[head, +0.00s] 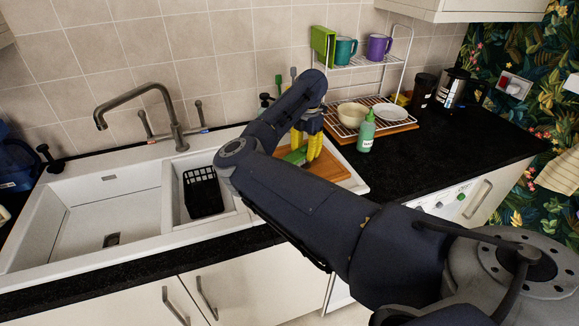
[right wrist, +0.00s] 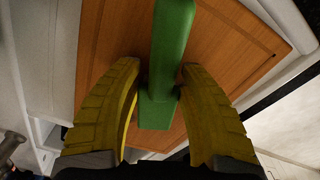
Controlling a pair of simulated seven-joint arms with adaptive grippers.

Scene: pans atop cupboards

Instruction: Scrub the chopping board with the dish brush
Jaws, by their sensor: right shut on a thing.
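The wooden chopping board (head: 327,169) lies on the counter right of the sink, partly hidden behind my right arm; it also fills much of the right wrist view (right wrist: 228,62). My right gripper (head: 307,150), with yellow fingers, is over the board and shut on a green handle (right wrist: 168,65), which I take for the dish brush (head: 295,157). The handle passes between the fingers in the right wrist view. The brush's bristles are hidden, so I cannot tell whether they touch the board. My left gripper is not in view.
The white sink (head: 110,205) with a black basket (head: 203,192) and a tap (head: 150,105) is at left. A green bottle (head: 366,133) stands right of the board, before a dish rack (head: 380,108) with bowls and mugs. The black counter (head: 455,140) at right is mostly clear.

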